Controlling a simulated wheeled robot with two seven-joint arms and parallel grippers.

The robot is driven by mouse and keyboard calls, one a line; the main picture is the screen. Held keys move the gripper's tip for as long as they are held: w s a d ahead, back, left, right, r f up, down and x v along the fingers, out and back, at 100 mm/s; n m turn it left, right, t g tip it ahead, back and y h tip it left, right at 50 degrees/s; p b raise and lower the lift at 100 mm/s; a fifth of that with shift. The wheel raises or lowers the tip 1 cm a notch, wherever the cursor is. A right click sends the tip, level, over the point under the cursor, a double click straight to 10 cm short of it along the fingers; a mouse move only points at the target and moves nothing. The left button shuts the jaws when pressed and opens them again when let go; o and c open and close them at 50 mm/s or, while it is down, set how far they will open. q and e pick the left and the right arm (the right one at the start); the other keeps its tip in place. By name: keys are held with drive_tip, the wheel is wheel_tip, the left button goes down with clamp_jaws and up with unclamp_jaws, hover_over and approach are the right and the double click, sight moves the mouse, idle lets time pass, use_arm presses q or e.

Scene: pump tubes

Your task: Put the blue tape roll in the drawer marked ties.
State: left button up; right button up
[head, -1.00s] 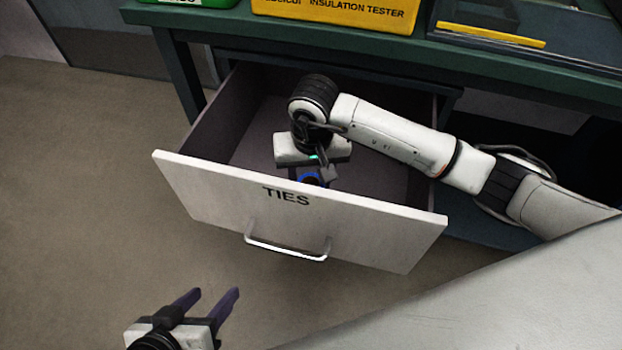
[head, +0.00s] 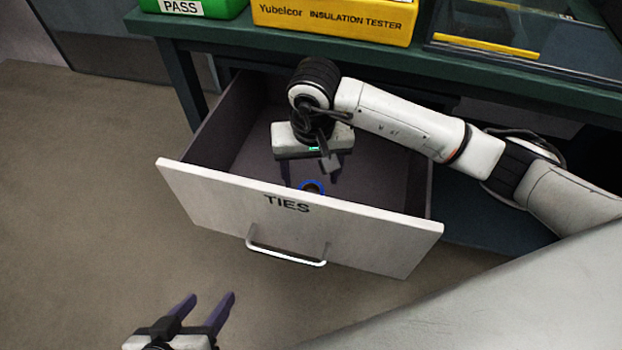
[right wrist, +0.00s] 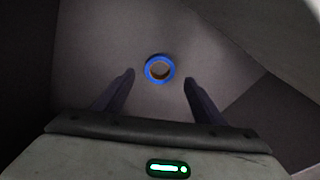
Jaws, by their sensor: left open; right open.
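The blue tape roll (right wrist: 147,72) lies flat on the floor of the open drawer marked TIES (head: 188,202). In the head view only part of the roll (head: 312,185) shows above the drawer's front panel. My right gripper (head: 312,172) is inside the drawer above the roll, open and empty. In the right wrist view its two fingers (right wrist: 159,78) stand apart on either side of the roll, not touching it. My left gripper (head: 208,302) is open and empty, in front of the drawer at the bottom of the head view.
The green workbench (head: 225,36) stands above the drawer. On it are a green PASS box (head: 215,8), a yellow insulation tester (head: 335,18) and a dark tray with a yellow strip (head: 487,46). The floor (head: 80,200) to the left is clear.

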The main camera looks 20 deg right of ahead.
wheel_tip(320, 180, up, 7)
drive_tip(key=p, duration=0.1)
drive_tip(key=shift+s, duration=0.4)
drive_tip(key=shift+a, duration=0.1)
idle(0.8)
